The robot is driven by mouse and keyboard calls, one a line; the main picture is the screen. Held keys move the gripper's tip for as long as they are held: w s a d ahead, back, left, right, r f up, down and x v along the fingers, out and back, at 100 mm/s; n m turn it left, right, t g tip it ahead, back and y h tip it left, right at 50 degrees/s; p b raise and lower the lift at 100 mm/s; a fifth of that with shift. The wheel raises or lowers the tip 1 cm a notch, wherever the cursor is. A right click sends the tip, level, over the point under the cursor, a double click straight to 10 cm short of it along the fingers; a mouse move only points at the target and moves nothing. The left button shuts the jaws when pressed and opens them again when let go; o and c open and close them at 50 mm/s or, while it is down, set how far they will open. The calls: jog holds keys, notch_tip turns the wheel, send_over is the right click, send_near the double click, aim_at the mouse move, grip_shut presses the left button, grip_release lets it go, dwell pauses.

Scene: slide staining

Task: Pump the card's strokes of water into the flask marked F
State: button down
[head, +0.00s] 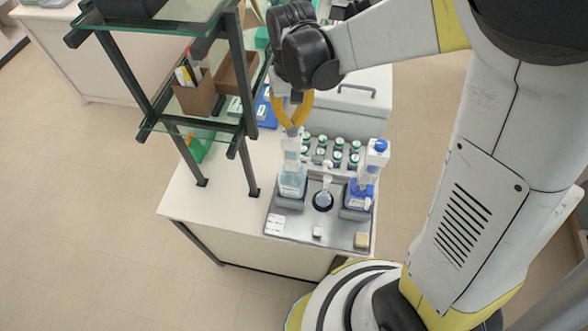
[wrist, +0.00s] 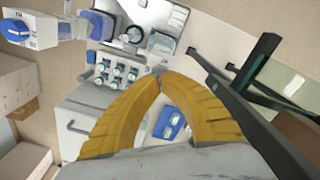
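My gripper (head: 293,130) has its yellow fingers brought together at the tips, with nothing seen between them. It is right above the head of the left pump bottle (head: 293,178), which holds pale clear liquid. I cannot tell whether the tips touch the pump head. In the wrist view the finger tips (wrist: 161,73) also meet. A small flask (head: 325,194) stands in a dark round holder in the middle of the metal tray (head: 311,231). A second pump bottle (head: 362,186), with blue liquid and a blue-topped head, stands to its right. A white card (head: 275,223) lies at the tray's front left. Its print is unreadable.
Several green-capped vials (head: 337,155) stand in a rack behind the flask. A dark-framed glass shelf (head: 190,125) rises close on the left. A blue tray (wrist: 169,123) lies behind my gripper.

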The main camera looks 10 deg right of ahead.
aim_at(292, 129)
jog(key=shift+f+b, duration=1.85)
jog(key=shift+f, duration=0.4)
jog(key=shift+r+p, duration=1.75)
jog(key=shift+r, duration=1.35)
jog(key=shift+f, duration=0.2)
jog(key=shift+f+b, duration=2.6)
jog(key=shift+f, duration=0.3)
